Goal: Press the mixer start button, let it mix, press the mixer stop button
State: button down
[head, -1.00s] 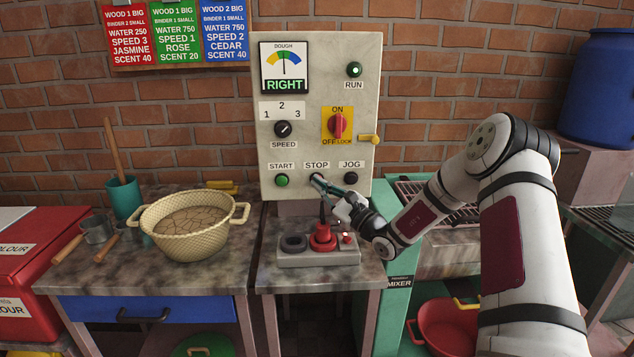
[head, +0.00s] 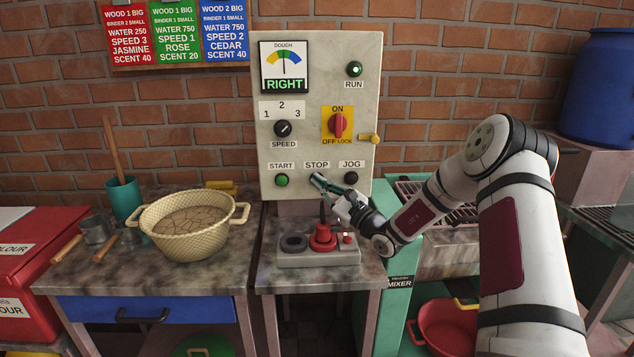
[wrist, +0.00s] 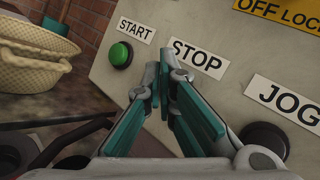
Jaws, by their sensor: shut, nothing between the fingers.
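The mixer control panel (head: 315,120) stands against the brick wall. Its green START button (head: 282,181) is at the lower left and also shows in the wrist view (wrist: 120,54). The STOP label (head: 316,165) is right of START; the button under it is hidden behind my gripper. My gripper (head: 317,180) is shut and empty, its fingertips in front of the STOP button's place; whether they touch cannot be told. In the wrist view the closed tips (wrist: 160,84) are just below the STOP label. The RUN lamp (head: 354,69) glows green. The dough gauge (head: 284,67) reads RIGHT, needle near the middle.
The black JOG button (head: 351,178) is right of my gripper. A woven basket (head: 186,225) sits on the left table.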

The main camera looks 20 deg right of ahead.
jog(key=shift+w+d, duration=0.1)
jog(key=shift+w, duration=0.3)
dwell(0.4)
dwell(0.4)
jog(key=shift+s+a+p, duration=0.25)
jog(key=shift+s+p, duration=0.15)
jog(key=shift+s, duration=0.5)
jog(key=shift+s, duration=0.1)
jog(key=shift+s+a+p, duration=0.25)
jog(key=shift+s+p, duration=0.3)
jog(key=shift+s, duration=0.2)
jog(key=shift+s+a+p, duration=0.3)
jog(key=shift+s+p, duration=0.25)
jog(key=shift+s, duration=0.2)
jog(key=shift+s+a+p, duration=0.25)
jog(key=shift+s+p, duration=0.3)
jog(key=shift+s, duration=0.2)
